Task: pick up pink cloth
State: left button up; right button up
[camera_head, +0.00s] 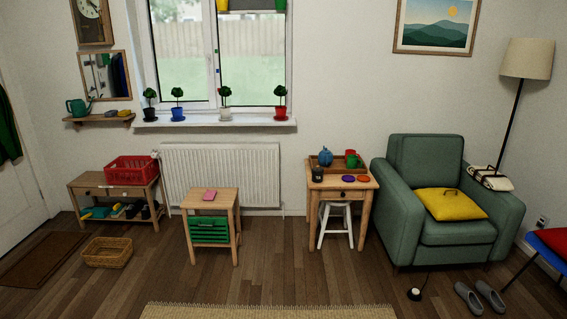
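A small pink cloth (210,195) lies flat on top of a wooden stool-like side table (227,199). The table stands in front of the white radiator, with a green slatted crate (209,230) beneath its top. Neither of my grippers shows in the head view, so nothing is seen near the cloth. The cloth is uncovered and fully visible.
A wicker basket (108,252) sits on the floor to the left, before a low bench (84,191) with a red crate (132,169). A wooden table (342,186) and a green armchair (411,223) stand to the right. The wooden floor in front is mostly clear.

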aim_at(210, 196)
jog(key=i, duration=1.8)
jog(key=i+u, duration=0.4)
jog(key=i+l+u, duration=0.6)
jog(key=i+u, duration=0.15)
jog(key=i+l+u, duration=0.35)
jog(key=i+l, duration=0.05)
jog(key=l, duration=0.05)
